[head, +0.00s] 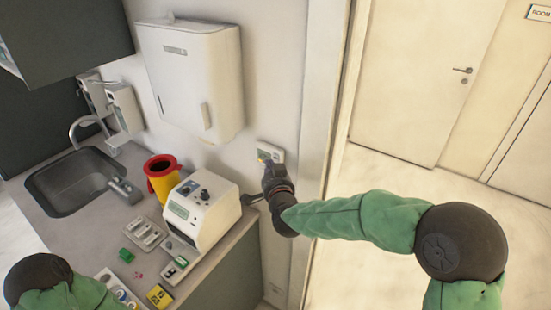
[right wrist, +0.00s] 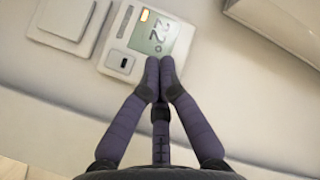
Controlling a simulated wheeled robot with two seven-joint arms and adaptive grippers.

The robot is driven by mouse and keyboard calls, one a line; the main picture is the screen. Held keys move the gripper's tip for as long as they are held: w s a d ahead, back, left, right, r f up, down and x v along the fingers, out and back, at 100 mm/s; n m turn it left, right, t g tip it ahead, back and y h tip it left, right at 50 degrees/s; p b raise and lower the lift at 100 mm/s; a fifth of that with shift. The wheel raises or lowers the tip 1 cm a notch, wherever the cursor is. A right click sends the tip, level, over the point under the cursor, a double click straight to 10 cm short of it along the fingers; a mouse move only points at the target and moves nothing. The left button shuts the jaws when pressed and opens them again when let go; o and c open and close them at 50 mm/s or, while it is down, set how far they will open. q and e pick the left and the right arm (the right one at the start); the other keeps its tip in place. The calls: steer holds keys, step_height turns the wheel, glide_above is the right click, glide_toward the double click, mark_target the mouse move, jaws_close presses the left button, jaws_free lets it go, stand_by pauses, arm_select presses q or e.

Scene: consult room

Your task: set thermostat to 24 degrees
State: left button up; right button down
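The thermostat (head: 276,153) is a small white wall unit beside the door frame. In the right wrist view it appears tilted, and its green display (right wrist: 155,38) reads 22 with a small orange mark. A button with a dark symbol (right wrist: 120,63) shows below the display. My right gripper (right wrist: 158,76) is shut, its two dark fingertips together and empty. The tips overlap the thermostat's lower edge beside that button; whether they touch it I cannot tell. They may hide part of the unit. My left gripper is not in view; only part of my left arm shows at lower left.
A white dispenser (head: 190,75) hangs on the wall above left of the thermostat. A white device (head: 203,210) and a red-yellow bin (head: 163,185) stand on the counter. A white wall switch (right wrist: 68,18) is beside the thermostat. A doorway opens at right.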

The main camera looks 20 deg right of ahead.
stand_by(0.4)
steer(key=shift+w+d+b, duration=0.3)
steer(key=shift+d, duration=0.05)
steer(key=shift+w+d, duration=0.15)
steer(key=shift+d, duration=0.05)
stand_by(0.6)
steer(key=shift+a, duration=0.1)
stand_by(0.3)
steer(key=shift+s+a, duration=0.45)
steer(key=s+a, duration=0.1)
steer(key=a, duration=0.1)
steer(key=s+a+p, duration=0.1)
steer(key=s+a, duration=0.1)
stand_by(0.6)
stand_by(0.6)
